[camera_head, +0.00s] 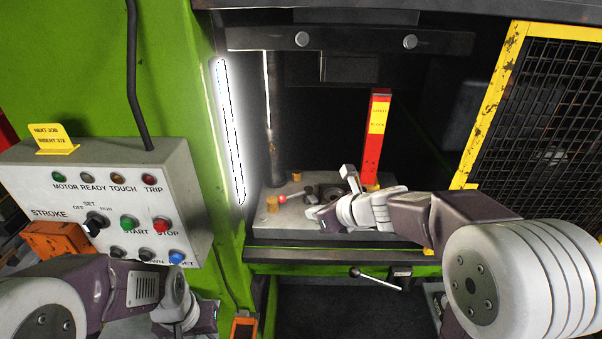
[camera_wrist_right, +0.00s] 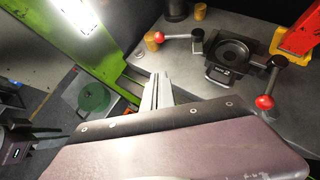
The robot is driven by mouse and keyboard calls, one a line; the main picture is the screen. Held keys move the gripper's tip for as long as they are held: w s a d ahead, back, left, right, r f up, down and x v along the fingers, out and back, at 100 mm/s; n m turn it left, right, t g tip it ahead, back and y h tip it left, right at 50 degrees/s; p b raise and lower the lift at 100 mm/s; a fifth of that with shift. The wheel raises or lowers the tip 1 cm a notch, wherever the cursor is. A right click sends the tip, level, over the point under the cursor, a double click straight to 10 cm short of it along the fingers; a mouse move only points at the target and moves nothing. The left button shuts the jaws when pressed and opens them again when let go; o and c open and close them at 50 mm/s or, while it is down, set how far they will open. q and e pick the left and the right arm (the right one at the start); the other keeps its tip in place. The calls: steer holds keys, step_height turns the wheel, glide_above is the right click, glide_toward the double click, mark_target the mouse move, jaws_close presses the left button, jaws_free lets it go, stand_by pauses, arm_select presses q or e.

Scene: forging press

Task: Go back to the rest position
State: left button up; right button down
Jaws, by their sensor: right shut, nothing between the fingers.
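My right gripper (camera_head: 316,212) reaches into the press from the right, low over the front of the grey press bed (camera_head: 268,226). In the right wrist view its pale fingers (camera_wrist_right: 157,88) are together with nothing between them. They are in front of and apart from a dark round die (camera_wrist_right: 233,55) with red-knobbed handles. In the head view my arm partly covers this die, and one red knob (camera_head: 282,198) shows left of my gripper. My left arm is at the lower left, below the control box; its fingers do not show.
The control box (camera_head: 180,205) stands at left on the green press frame (camera_head: 206,160). A red and yellow post (camera_head: 375,140) rises behind my right wrist. A yellow-framed mesh guard (camera_head: 545,130) is at right. A lever (camera_head: 375,279) sticks out below the bed.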

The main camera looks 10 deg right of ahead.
steer(key=s+f+n+g+h+b, duration=0.1)
steer(key=s+f+n+g+b, duration=0.1)
steer(key=s+f+n+b, duration=0.45)
steer(key=s+f+n+g+b, duration=0.2)
steer(key=s+f, duration=0.1)
steer(key=f, duration=0.7)
steer(key=s+d+f+n+g+h, duration=0.1)
steer(key=s+d+f+n+h, duration=0.1)
steer(key=n, duration=0.8)
steer(key=s+d+f+n+g+h, duration=0.2)
steer(key=s+d+f+n, duration=0.3)
steer(key=s+n, duration=0.3)
steer(key=d+n, duration=0.1)
steer(key=n, duration=0.2)
steer(key=shift+s, duration=0.2)
steer(key=shift+f, duration=0.1)
